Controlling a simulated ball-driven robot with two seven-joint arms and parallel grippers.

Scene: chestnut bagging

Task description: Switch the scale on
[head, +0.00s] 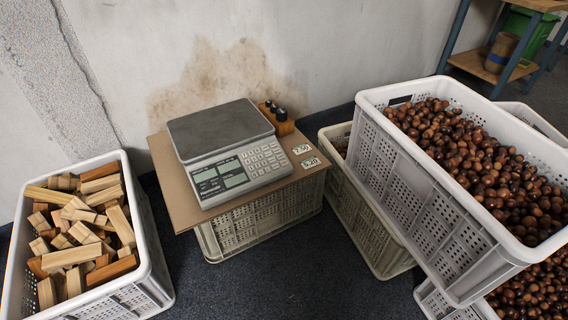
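The grey scale (228,155) stands on a brown board (178,203) laid over an upturned-looking pale crate (262,222). Its flat weighing plate (219,125) is empty and sits at the back. Its front panel has a greenish display (218,177) at the left and a keypad (262,158) at the right. I cannot read any digits on the display. Neither of my grippers is in the head view.
A crate of wood blocks (139,224) stands at the left. A crate of chestnuts (413,188) is stacked at the right. Weights in a wooden block (279,120) and price cards (305,155) lie beside the scale. A wall (330,50) is behind. Dark floor (290,285) is clear in front.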

